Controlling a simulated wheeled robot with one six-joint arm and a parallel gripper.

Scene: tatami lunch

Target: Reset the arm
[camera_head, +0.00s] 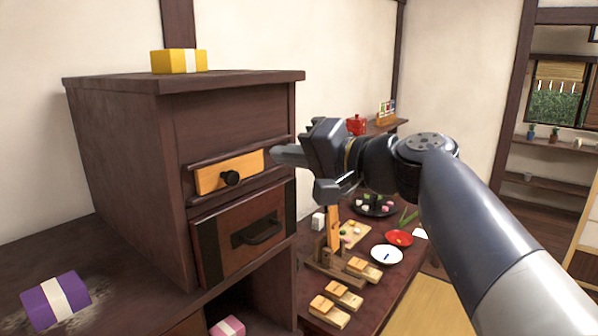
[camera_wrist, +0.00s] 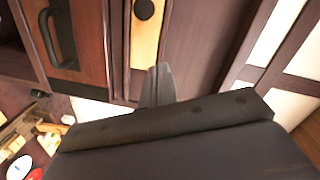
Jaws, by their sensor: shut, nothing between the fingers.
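My gripper (camera_head: 280,155) is shut and empty, at the end of my arm in the middle of the head view. Its fingers point left toward the dark wooden cabinet, in front of the right end of the light wood drawer (camera_head: 229,171) with a round black knob. In the wrist view the shut fingertips (camera_wrist: 158,72) lie below the drawer front (camera_wrist: 145,40) and its knob (camera_wrist: 143,9). I cannot tell whether they touch the cabinet; nothing shows between them.
The cabinet (camera_head: 117,150) has a lower door (camera_head: 215,245) with a black handle. A yellow box (camera_head: 165,62) sits on top, a purple box (camera_head: 40,305) at lower left, a pink box (camera_head: 228,327) below. A low table at right holds a white plate (camera_head: 387,254), red dish (camera_head: 399,238) and wooden blocks.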

